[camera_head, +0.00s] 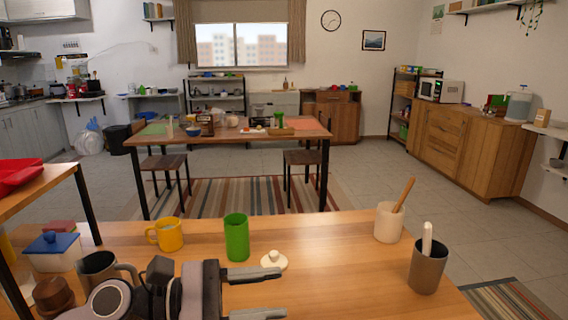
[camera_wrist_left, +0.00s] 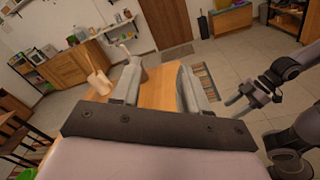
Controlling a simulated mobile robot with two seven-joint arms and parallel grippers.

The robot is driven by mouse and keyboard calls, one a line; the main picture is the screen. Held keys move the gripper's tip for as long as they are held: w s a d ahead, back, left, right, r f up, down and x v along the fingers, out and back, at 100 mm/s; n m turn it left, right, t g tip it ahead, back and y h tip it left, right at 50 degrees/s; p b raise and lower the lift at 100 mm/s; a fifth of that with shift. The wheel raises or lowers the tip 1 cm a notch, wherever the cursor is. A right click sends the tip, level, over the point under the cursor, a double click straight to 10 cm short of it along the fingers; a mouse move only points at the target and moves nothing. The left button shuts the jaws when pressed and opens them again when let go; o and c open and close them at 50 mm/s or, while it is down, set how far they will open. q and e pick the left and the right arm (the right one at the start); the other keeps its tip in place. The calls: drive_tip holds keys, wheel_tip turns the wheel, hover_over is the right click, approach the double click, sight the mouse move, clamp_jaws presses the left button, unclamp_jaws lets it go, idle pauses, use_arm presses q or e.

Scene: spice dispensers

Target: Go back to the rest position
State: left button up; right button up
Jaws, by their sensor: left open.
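My left gripper (camera_head: 268,293) comes in low over the front of the near wooden table. Its two fingers are apart, with nothing between them. In the left wrist view the fingers (camera_wrist_left: 158,88) are also spread, with bare table between them. My right arm shows at the right of the left wrist view, with its gripper (camera_wrist_left: 242,98) beyond the table's edge; it is too small to tell open from shut.
The table's right-front area is clear.

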use_arm(q)
drive_tip(key=w+a+r+n+t+y, duration=0.1)
drive_tip(key=w+a+r+n+t, duration=0.1)
drive_tip(key=n+t, duration=0.65)
drive_tip(key=w+a+r+n+t+y, duration=0.15)
drive_tip(key=n+t, duration=0.35)
drive_tip(key=n, duration=0.7)
drive_tip(key=a+f+n+t+y, duration=0.2)
drive_tip(key=a+f+n+y, duration=0.95)
drive_tip(key=n, duration=0.85)
drive_tip(key=s+a+f+n+g+y, duration=0.4)
drive_tip(key=s+f+n+g, duration=0.3)
drive_tip(key=f+n, duration=0.2)
drive_tip(key=s+a+f+n+g, duration=0.1)
drive_tip(key=s+f+n+g, duration=0.3)
drive_tip(key=s, duration=0.4)
drive_tip(key=s+f+n+g, duration=0.3)
drive_tip(key=s+f+g, duration=0.15)
drive_tip(key=s, duration=0.45)
drive_tip(key=w+d+f+t+h+p, duration=0.2)
drive_tip(key=w+f+t+p, duration=0.1)
drive_tip(key=w+f+t, duration=0.3)
drive_tip(key=shift+w+d+f+t, duration=0.25)
drive_tip(key=shift+w+d+t, duration=0.1)
drive_tip(key=shift+w+t, duration=0.4)
